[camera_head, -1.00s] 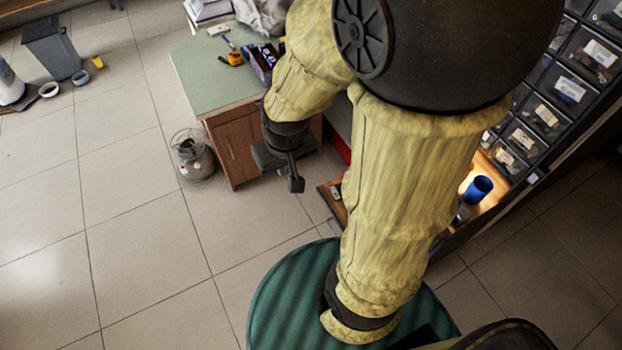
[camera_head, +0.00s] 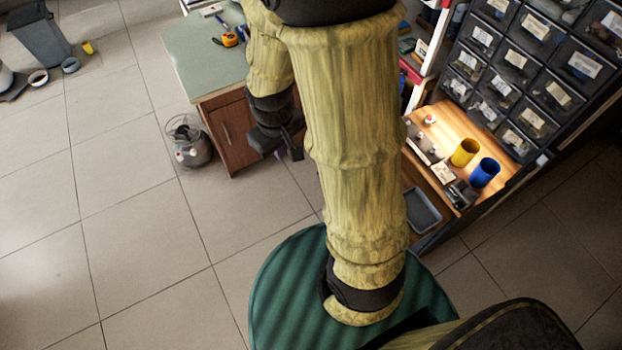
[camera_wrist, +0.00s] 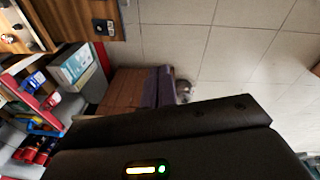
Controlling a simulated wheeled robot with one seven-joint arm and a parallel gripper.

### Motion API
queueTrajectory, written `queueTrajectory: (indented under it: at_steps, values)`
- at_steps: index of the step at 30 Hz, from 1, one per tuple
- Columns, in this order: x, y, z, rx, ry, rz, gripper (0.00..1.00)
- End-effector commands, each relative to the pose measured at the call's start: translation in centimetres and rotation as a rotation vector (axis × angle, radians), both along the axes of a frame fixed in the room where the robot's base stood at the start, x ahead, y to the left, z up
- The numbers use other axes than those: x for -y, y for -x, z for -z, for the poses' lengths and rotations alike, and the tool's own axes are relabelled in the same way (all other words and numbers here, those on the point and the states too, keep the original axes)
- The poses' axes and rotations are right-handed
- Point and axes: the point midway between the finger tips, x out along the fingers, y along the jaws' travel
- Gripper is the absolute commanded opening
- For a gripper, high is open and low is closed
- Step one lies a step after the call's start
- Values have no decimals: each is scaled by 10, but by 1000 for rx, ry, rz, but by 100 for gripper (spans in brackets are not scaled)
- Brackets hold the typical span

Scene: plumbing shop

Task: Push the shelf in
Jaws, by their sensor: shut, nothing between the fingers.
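A wooden shelf (camera_head: 447,126) sits below the rack of dark drawers at the right in the head view. It bears a yellow cup (camera_head: 465,153), a blue cup (camera_head: 485,172) and small items. A lower wooden board with a grey tray (camera_head: 422,209) shows beneath it, partly hidden by my arm. My gripper (camera_head: 294,152) is shut and empty, left of the shelf and apart from it, beside the green-topped cabinet. In the wrist view, a wooden board (camera_wrist: 72,18) with a small black item shows at the upper left; my dark gripper body fills the bottom.
The green-topped cabinet (camera_head: 196,62) stands left of my gripper, with a tape measure on it. A round wire-guarded container (camera_head: 189,143) stands on the floor beside it. A grey bin (camera_head: 40,36) is at the upper left.

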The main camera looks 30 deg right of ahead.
Motion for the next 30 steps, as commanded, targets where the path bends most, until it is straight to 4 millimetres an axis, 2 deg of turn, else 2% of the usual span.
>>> queueTrajectory:
  at_steps: [1,12,18,21,24,27,30]
  values:
    - [-1,-7,31,-37,28,-62,0]
    - [9,-49,173,-272,277,-546,0]
    - [16,-71,243,-411,449,-831,0]
    - [20,-83,274,-486,543,-975,0]
    - [22,-95,296,-551,627,-1098,0]
    - [24,-103,307,-598,684,-1178,0]
    - [24,-107,310,-618,710,-1215,0]
